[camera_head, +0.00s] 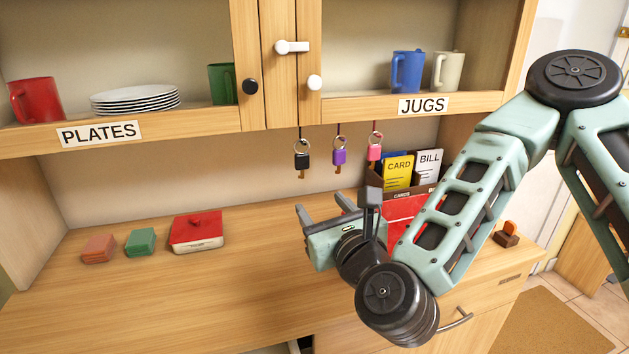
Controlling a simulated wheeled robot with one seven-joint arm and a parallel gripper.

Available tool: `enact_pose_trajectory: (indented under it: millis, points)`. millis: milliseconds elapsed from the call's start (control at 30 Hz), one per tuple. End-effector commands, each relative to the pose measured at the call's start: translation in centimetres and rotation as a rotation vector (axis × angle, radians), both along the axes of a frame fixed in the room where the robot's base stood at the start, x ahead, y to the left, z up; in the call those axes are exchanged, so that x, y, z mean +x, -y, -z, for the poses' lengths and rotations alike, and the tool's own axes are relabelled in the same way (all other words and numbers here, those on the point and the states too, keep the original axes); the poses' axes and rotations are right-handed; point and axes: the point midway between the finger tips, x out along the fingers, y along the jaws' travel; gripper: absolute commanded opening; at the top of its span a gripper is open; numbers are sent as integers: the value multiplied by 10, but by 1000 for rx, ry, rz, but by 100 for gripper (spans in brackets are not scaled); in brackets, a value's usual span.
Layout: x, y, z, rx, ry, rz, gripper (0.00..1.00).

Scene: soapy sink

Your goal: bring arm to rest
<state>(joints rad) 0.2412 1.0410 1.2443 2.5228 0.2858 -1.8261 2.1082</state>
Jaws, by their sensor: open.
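My arm (460,205) comes in from the right and bends down over the wooden counter (215,315). My gripper (322,208) is above the right half of the counter, its fingers pointing up and to the back left. The fingers are apart and nothing shows between them. The gripper and arm hide part of a card holder and a red item behind them.
Hanging keys (338,156), a card holder (415,172) and an upper shelf (200,120) with jugs and plates are close by. The counter's front middle is clear.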

Motion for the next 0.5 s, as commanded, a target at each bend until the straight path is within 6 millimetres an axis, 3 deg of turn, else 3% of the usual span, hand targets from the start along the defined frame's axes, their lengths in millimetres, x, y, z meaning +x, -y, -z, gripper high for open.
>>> enact_pose_trajectory:
  millis: [200,300,500]
  points:
    - [-38,-63,29,-556,80,-379,55]
    - [-61,-79,50,-854,149,-577,55]
    - [-105,-78,83,-1403,319,-965,55]
